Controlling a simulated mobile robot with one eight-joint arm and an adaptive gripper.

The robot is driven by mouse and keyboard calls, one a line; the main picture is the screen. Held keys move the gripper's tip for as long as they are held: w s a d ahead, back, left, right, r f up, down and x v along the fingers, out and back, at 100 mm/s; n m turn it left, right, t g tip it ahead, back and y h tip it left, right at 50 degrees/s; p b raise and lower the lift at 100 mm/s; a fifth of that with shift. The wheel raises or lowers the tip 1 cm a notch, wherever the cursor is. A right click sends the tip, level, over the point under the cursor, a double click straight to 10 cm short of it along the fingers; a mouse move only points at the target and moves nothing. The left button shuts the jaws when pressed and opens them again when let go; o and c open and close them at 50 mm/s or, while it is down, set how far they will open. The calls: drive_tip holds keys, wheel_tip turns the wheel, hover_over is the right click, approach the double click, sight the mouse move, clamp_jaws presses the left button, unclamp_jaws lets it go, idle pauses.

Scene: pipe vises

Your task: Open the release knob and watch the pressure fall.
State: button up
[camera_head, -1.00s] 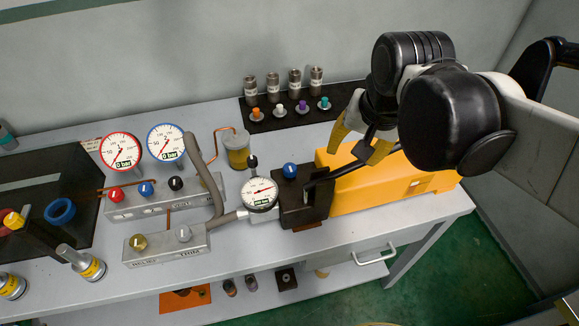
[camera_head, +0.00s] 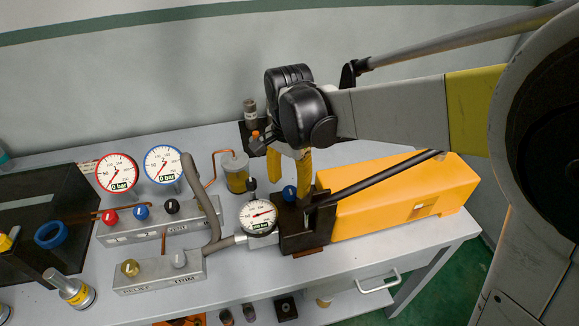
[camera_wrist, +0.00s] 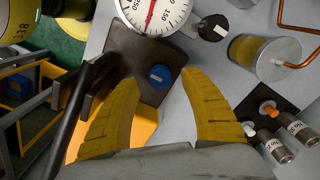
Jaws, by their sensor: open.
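A blue knob (camera_head: 289,193) with a pale line sits on top of the dark block (camera_head: 318,238) at the left end of the yellow pump (camera_head: 385,200). It also shows in the wrist view (camera_wrist: 160,77). My gripper (camera_head: 287,184) is open, with its yellow fingers pointing down above this knob. In the wrist view my gripper (camera_wrist: 167,84) has one finger on each side of the knob, with nothing held. A round gauge (camera_head: 258,217) with a red needle stands left of the block; its small readout is not legible. It is partly in the wrist view (camera_wrist: 152,12).
A black pump lever (camera_head: 370,183) slopes up beside the block. A small black knob (camera_wrist: 213,28) and an oil jar (camera_wrist: 265,57) stand near the gauge. Two wall-side gauges (camera_head: 118,173) read 0 bar, above a manifold with several knobs.

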sight(289, 191)
wheel_tip(289, 191, down, 3)
drive_tip(key=shift+f+b, duration=0.2)
drive_tip(key=shift+b, duration=0.25)
drive_tip(key=shift+c, duration=0.5)
clamp_jaws()
